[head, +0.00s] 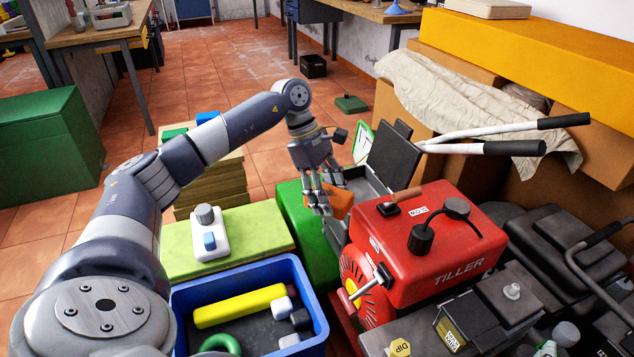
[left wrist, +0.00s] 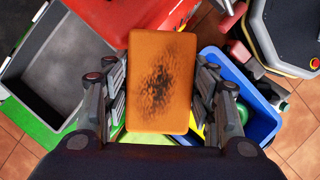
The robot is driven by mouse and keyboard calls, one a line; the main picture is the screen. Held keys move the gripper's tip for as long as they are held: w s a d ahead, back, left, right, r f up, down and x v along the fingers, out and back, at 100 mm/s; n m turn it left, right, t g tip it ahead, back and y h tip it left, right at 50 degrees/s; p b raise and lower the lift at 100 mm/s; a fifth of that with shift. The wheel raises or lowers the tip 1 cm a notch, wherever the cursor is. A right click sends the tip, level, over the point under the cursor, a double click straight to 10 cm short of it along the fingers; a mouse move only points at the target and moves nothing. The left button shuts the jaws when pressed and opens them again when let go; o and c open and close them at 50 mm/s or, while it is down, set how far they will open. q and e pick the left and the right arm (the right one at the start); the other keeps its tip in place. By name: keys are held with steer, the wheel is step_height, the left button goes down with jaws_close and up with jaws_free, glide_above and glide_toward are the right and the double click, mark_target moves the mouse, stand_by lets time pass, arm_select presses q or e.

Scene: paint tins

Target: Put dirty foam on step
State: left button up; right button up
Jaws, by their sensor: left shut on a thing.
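My left gripper (head: 322,204) is shut on an orange foam block (head: 340,203) and holds it in the air beside the red tiller. In the left wrist view the foam (left wrist: 160,82) shows a dark, smeared stain on its broad face, between the fingers of my left gripper (left wrist: 160,100). A low platform with a lime-green top (head: 262,232), which may be the step, stands left of the gripper. A white item with a grey knob and blue block (head: 208,233) is on that top. My right gripper is not in view.
A blue crate (head: 232,275) in front holds a yellow bar, a green ring and small pieces. The red tiller (head: 440,240) and its handles crowd the right. A green box (head: 305,235) stands under the gripper. Part of the lime-green top is bare.

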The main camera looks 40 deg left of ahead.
arm_select(q)
steer(key=s+d+r+m+g+y, duration=0.1)
steer(key=s+d+m+g+y, duration=0.1)
steer(key=d+m, duration=0.8)
steer(key=s+d+r+m+g+y, duration=0.1)
steer(key=s+d+m+g+y, duration=0.1)
steer(key=s+d+m, duration=0.3)
steer(key=d+m+g, duration=0.1)
steer(key=d+m, duration=0.3)
steer(key=m, duration=0.1)
steer(key=shift+s+d+y, duration=0.25)
steer(key=shift+d+y, duration=0.05)
steer(key=shift+d, duration=0.05)
steer(key=shift+a+f, duration=0.1)
